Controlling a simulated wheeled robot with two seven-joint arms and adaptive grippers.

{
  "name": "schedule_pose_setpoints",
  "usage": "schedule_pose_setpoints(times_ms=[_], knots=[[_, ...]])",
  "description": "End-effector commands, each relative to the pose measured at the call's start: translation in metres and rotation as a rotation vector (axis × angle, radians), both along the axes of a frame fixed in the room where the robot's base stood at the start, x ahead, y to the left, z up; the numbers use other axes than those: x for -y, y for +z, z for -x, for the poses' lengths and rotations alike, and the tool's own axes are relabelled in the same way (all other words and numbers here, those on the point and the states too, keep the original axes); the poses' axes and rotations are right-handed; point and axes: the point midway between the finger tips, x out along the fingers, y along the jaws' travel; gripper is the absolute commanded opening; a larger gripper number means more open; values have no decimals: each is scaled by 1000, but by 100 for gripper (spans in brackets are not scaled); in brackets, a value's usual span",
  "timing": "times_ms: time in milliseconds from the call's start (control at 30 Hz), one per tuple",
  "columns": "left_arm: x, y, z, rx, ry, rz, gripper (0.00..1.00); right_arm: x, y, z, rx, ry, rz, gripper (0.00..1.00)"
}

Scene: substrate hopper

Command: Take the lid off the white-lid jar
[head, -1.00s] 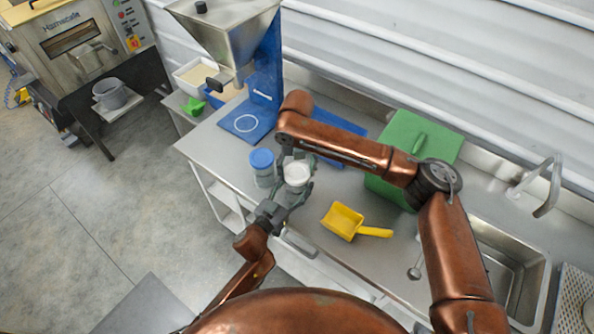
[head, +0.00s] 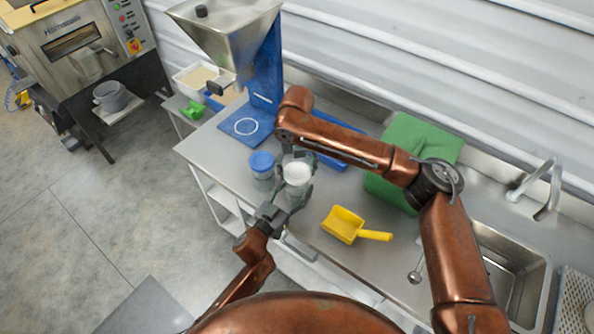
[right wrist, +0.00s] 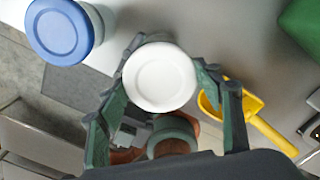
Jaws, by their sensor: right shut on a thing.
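The white-lid jar stands upright on the steel counter. Its white lid (head: 297,174) faces up, and its clear body (head: 295,198) shows partly below. My right gripper (head: 296,165) reaches down from above, fingers shut on the lid from both sides. In the right wrist view the lid (right wrist: 160,77) sits between the two fingertips. My left gripper (head: 284,205) comes from the near side, low against the jar body. Its fingers are partly hidden, so its grip is unclear. A blue-lid jar (head: 262,164) stands just left, also seen in the right wrist view (right wrist: 64,32).
A yellow scoop (head: 343,224) lies right of the jar. A green box (head: 407,140) stands behind it. The hopper's blue base (head: 246,125) is at the back left. A sink (head: 507,276) is at the right. The counter's front edge is close to the jars.

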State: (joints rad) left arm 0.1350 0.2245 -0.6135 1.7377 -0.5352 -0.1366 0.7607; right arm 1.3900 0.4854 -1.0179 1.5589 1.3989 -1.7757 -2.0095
Motion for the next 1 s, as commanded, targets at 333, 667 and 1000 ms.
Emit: schedule_pose_setpoints(times_ms=[333, 667, 1000], knots=[[0, 0, 0, 0, 0, 0, 0, 0, 13, -1, 2, -1, 0, 31], [0, 0, 0, 0, 0, 0, 0, 0, 40, 0, 0, -1, 1, 31], [0, 0, 0, 0, 0, 0, 69, 0, 40, 0, 0, 0, 1, 31]])
